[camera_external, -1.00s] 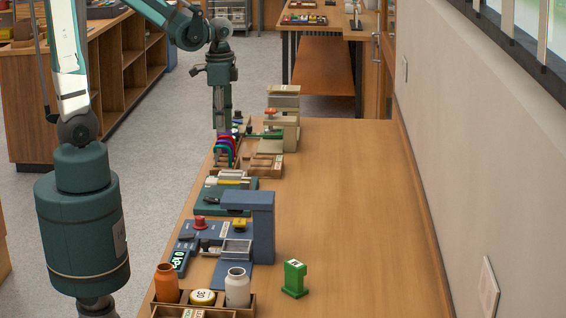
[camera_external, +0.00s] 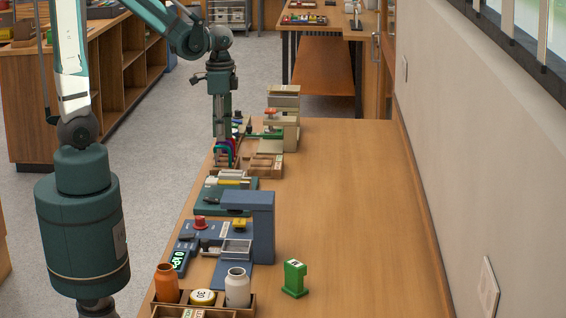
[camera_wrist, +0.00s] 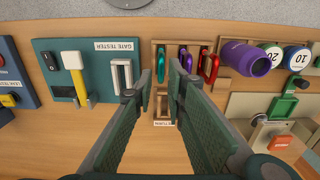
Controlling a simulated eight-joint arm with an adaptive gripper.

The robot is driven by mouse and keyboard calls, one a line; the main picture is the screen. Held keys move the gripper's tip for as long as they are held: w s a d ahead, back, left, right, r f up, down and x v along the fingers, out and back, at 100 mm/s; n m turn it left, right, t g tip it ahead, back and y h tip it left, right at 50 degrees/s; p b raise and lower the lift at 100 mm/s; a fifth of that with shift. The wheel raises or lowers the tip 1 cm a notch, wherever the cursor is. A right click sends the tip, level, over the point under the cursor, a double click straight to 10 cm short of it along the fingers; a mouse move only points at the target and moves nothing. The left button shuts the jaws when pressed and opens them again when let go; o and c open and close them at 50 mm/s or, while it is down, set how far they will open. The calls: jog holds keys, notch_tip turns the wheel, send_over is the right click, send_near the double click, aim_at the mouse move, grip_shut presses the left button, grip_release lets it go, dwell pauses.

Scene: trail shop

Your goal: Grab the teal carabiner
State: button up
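Several carabiners stand in a wooden rack (camera_wrist: 155,50) in the wrist view. In the external view my gripper (camera_external: 222,137) points down at the carabiners, whose colours are hard to separate there.
A purple bottle (camera_wrist: 245,57) lies close right of the rack. The teal gate tester panel (camera_wrist: 102,72) is to the left. A beige device (camera_wrist: 262,133) with a red knob stands at right. The table's right side (camera_external: 345,200) is mostly clear.

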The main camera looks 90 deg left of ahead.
jog(key=shift+a+f+b, duration=0.1)
jog(key=shift+f+b, duration=0.6)
jog(key=shift+f, duration=1.9)
jog(key=shift+c, duration=0.4)
grip_shut()
jog(key=shift+r, duration=0.2)
jog(key=shift+r+p, duration=1.1)
jog(key=shift+r, duration=3.75)
